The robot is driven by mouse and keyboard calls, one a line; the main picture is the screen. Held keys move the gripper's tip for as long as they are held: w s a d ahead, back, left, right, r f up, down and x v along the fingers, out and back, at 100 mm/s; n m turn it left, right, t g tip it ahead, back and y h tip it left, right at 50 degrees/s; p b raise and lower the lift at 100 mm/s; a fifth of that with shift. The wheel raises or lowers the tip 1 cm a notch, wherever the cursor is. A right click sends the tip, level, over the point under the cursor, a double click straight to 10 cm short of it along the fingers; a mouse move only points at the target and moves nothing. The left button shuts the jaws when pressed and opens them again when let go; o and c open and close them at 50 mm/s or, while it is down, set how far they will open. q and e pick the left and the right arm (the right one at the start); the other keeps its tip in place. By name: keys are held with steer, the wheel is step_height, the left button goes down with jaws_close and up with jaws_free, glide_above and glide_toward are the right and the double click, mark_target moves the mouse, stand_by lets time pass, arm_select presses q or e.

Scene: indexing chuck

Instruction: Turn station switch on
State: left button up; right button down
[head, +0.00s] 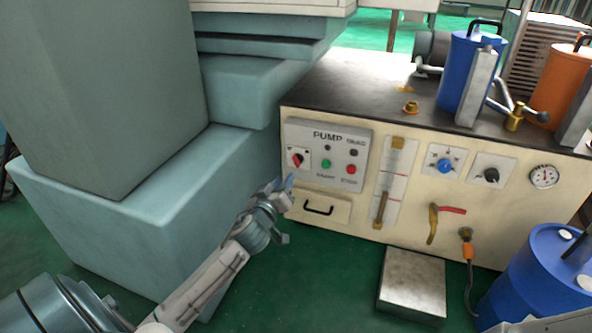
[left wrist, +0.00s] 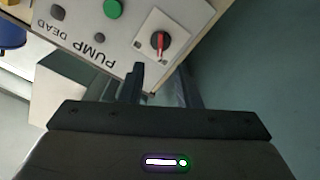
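The station switch (head: 297,159) is a rotary knob, black and red, on a small white plate at the left of the grey PUMP panel (head: 337,139). In the left wrist view the panel appears upside down, and the switch (left wrist: 160,41) stands just beyond the fingers, its red mark toward the picture's top. My left gripper (head: 288,184) is just below the switch in the head view, apart from it. In the left wrist view its two dark fingers (left wrist: 162,84) stand apart with nothing between them. My right gripper does not show.
Green (head: 326,163) and red (head: 351,169) buttons sit right of the switch. A drawer handle (head: 318,208) is below the panel. A large teal machine body (head: 130,205) stands close on the left. A metal block (head: 412,283) and blue drum (head: 545,275) stand on the green floor.

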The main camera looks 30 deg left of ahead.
mark_target(295, 163)
arm_select(q)
steer(key=shift+b+x, duration=1.2)
steer(key=shift+x, duration=2.9)
jaws_close()
